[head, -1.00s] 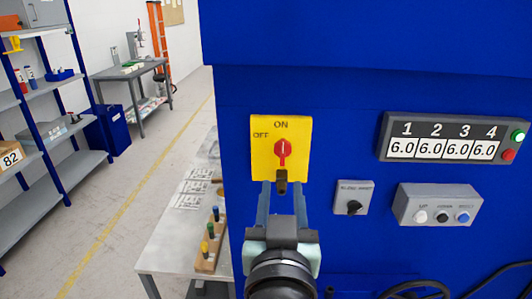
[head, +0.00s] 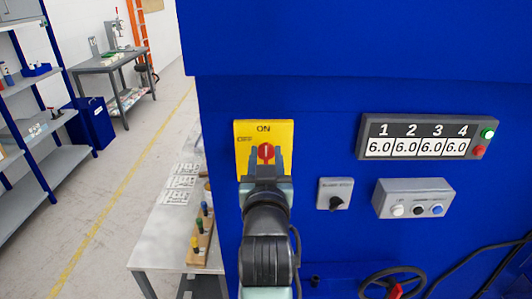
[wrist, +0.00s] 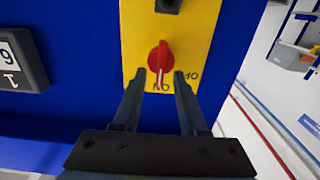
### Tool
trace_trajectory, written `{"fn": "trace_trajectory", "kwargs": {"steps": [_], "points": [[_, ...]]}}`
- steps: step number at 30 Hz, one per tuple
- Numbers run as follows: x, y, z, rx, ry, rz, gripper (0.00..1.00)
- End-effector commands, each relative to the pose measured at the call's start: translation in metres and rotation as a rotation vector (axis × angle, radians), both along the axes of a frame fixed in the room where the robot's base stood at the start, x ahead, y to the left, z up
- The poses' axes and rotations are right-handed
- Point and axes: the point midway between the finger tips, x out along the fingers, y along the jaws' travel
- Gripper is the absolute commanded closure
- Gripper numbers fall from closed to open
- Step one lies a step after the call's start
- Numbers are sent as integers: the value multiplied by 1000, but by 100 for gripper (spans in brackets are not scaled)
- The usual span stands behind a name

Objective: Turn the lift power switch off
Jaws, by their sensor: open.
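The lift power switch is a red rotary knob (head: 265,150) on a yellow plate (head: 244,130) fixed to the blue machine. The plate is marked ON at the top and OFF at the upper left. In the wrist view, which is upside down, the red knob (wrist: 158,55) has its white line pointing at ON. My gripper (head: 266,157) is open in front of the plate. In the wrist view my gripper (wrist: 159,76) has one fingertip on each side of the knob's pointer end. I cannot tell whether they touch it. The lower knob is hidden in the head view.
Right of the plate are a small grey box with a black knob (head: 336,202), a display (head: 415,137) reading 6.0 in each field, and a grey button box (head: 413,198). A red-and-black handwheel (head: 393,291) and cables are lower right. A table (head: 150,252) stands left.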

Motion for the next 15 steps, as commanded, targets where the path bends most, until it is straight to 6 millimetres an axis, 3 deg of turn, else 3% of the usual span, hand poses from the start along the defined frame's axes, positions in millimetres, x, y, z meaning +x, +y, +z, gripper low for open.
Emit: {"fn": "trace_trajectory", "kwargs": {"steps": [6,12,15], "points": [[0,0,0,0,0,0,60],[0,0,0,0,1,0,96],[0,0,0,0,1,0,100]]}}
